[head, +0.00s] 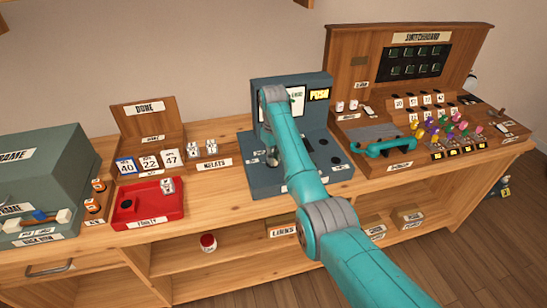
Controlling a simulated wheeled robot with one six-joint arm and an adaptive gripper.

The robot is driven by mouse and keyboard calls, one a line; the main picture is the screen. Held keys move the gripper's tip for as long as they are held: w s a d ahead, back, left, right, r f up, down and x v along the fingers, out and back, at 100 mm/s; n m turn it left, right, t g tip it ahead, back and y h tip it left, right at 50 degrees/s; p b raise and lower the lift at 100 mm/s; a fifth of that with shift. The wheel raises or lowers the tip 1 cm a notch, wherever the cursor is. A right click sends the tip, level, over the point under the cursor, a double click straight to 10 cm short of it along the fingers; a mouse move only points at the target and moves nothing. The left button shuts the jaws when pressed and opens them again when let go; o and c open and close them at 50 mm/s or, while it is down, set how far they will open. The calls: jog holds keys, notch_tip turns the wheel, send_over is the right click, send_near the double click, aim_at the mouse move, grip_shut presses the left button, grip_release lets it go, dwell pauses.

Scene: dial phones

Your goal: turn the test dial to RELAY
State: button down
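The blue-grey test unit (316,79) stands upright at the middle of the bench. It has a lit white screen (297,98), a yellow lit sign (318,95) and a sloping lower panel with dark round parts and small labels. My teal arm crosses in front of this unit from the lower right. Its wrist end is over the unit's left side. The fingers of my gripper cannot be made out. I cannot make out the test dial's pointer or a RELAY label, as my arm covers much of the panel.
At right stands a wooden switchboard (345,60) with a teal handset (390,147) and several coloured plugs. At left are a red tray (178,211), a wooden rack with number cards (148,161) and a green-grey machine (50,165). A red-lidded jar (208,242) sits on the lower shelf.

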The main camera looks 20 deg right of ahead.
jog(key=shift+m, duration=0.3)
jog(key=m, duration=0.3)
jog(key=shift+a+m, duration=0.1)
jog(key=shift+m, duration=0.2)
jog(key=m, duration=0.4)
jog(key=shift+a, duration=0.1)
jog(key=m, duration=0.5)
jog(key=shift+w+a, duration=0.1)
jog(key=shift+a, duration=0.05)
jog(key=shift+w+m, duration=0.1)
jog(key=shift+m, duration=2.2)
jog(key=c, duration=1.1)
grip_release()
jog(key=shift+c, duration=0.2)
jog(key=shift+r, duration=0.1)
